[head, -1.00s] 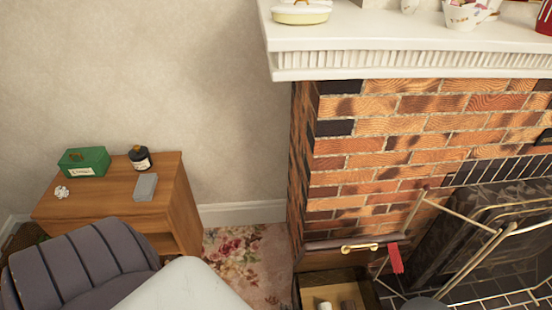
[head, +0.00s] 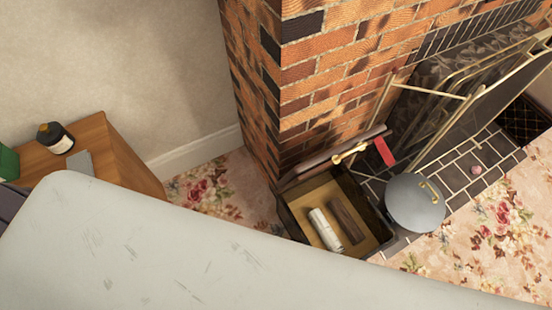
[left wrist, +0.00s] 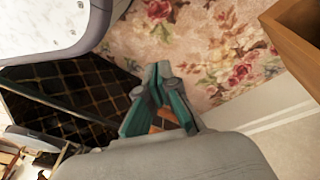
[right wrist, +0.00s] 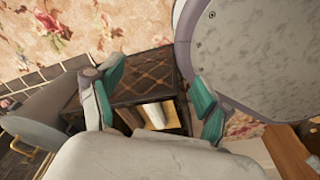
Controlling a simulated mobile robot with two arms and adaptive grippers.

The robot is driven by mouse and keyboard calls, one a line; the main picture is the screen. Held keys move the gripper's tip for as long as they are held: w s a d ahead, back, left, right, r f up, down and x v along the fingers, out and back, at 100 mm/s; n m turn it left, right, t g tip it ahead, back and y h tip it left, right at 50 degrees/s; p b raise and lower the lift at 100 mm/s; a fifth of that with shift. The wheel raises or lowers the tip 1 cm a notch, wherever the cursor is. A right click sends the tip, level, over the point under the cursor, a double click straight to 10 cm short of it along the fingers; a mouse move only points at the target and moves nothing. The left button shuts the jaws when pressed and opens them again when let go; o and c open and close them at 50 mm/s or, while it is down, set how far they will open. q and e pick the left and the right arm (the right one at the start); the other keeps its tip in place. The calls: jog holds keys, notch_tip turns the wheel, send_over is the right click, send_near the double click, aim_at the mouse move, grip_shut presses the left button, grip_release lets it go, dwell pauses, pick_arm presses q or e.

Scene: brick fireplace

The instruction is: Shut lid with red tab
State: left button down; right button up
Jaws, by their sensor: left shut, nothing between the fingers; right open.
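The open box (head: 290,203) stands on the floor against the brick fireplace. Its lid (head: 318,160) is raised at the back, with a brass handle (head: 349,152) and a red tab (head: 384,152) at its right end. A white roll (head: 325,229) and a dark brown piece (head: 350,221) lie inside. The right wrist view shows the white roll (right wrist: 155,115) beyond my right gripper (right wrist: 156,80), which is open and empty, apart from the box. My left gripper (left wrist: 160,75) is shut and empty over the floor, away from the box. Neither gripper shows in the head view.
A grey round-topped bucket (head: 415,203) stands close to the box's right side. A metal fire screen (head: 480,85) stands behind it. A wooden side table (head: 105,150) is at the left. Flowered carpet (head: 490,235) is clear at the right.

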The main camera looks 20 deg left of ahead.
pick_arm(q)
jog(key=w+r+n+t+h+b, duration=0.25)
jog(key=w+r+b, duration=0.3)
jog(key=w, duration=0.45)
jog(key=w+r+n+t+h+b, duration=0.1)
jog(key=w+r+t+h+b, duration=0.4)
jog(key=w, duration=0.6)
pick_arm(e)
jog(key=w+a+r+t, duration=0.1)
jog(key=w+r, duration=0.2)
jog(key=w, duration=0.2)
jog(key=w+a+r, duration=0.1)
jog(key=w+r, duration=0.2)
jog(key=w, duration=0.3)
pick_arm(q)
jog(key=w+d+r+m+h+b, duration=0.1)
jog(key=d+r+h+b, duration=0.2)
jog(key=r, duration=0.8)
jog(key=w+d+r+m+h+b, duration=0.2)
jog(key=d+r+h, duration=0.1)
jog(key=r, duration=0.8)
jog(key=w+d+f, duration=0.2)
jog(key=d, duration=0.9)
jog(key=shift+g, duration=0.35)
pick_arm(e)
jog(key=w+v, duration=0.2)
jog(key=v, duration=0.7)
jog(key=shift+w+r+t, duration=0.25)
jog(key=shift+w+t, duration=0.05)
